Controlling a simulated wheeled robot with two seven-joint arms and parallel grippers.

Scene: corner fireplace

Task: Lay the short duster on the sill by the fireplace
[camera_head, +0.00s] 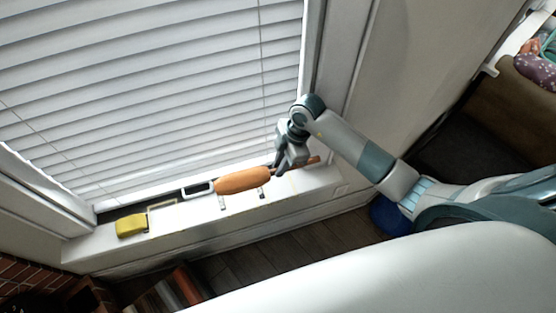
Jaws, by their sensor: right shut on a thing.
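The short duster (243,180) has an orange head and a brown handle. My right gripper (281,166) is shut on it near where the handle meets the head; the handle's end sticks out to the right. The duster lies lengthwise along and over the white sill (185,229) under the window. I cannot tell if it touches the sill. Part of the handle is hidden by the gripper. Brick of the fireplace (22,275) shows at the lower left. My left gripper is not in view.
A yellow block (131,225) sits on the sill's left part. A grey-white loop (198,188) lies at the duster's left tip. White blinds (150,100) rise behind the sill. A blue rounded thing (388,215) is on the floor, partly behind my arm.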

